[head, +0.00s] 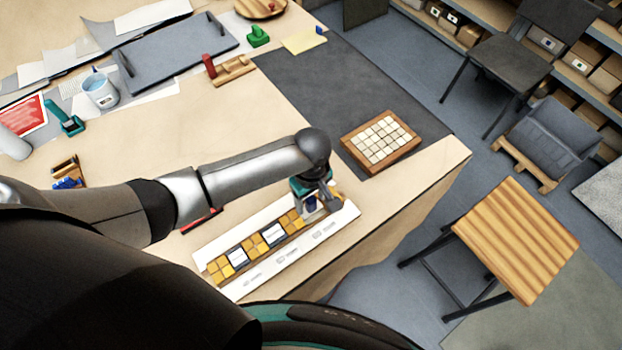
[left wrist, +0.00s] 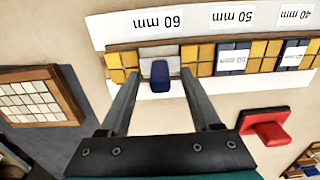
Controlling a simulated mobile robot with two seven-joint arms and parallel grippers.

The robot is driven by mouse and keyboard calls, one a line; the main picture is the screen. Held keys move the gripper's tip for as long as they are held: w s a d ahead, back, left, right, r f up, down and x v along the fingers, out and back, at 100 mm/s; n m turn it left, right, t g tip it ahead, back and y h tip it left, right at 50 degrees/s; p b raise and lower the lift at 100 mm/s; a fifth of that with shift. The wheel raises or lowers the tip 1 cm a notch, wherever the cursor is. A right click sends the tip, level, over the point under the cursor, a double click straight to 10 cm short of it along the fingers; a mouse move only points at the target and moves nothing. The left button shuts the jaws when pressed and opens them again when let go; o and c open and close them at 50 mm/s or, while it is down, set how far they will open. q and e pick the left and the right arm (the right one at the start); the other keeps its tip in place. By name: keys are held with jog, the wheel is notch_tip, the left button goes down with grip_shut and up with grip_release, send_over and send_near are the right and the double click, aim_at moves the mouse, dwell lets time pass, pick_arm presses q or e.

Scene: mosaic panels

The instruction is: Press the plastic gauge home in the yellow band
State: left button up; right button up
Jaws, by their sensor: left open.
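The yellow band (left wrist: 205,58) is a strip of yellow tiles set in a long white-edged panel near the table's front edge; it also shows in the head view (head: 291,219). The plastic gauge, with a dark blue grip (left wrist: 160,75), is at the light gap by the "60 mm" label. It also shows in the head view (head: 311,204), partly hidden by my gripper. Whether it sits flush I cannot tell. My left gripper (left wrist: 161,68) is open, its fingers on either side of the blue grip with space around it. My right gripper is not in view.
A red handled block (left wrist: 265,125) lies on the table beside the band. A wooden tray of pale tiles (head: 381,141) rests on the dark mat (head: 335,85). A grey tray (head: 180,55), a cup (head: 100,90) and papers lie farther back. The table's front edge is close to the panel.

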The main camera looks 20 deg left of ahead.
aim_at(311, 199)
pick_arm(q)
notch_tip(311, 199, up, 14)
jog(key=shift+p, duration=0.3)
dwell(0.6)
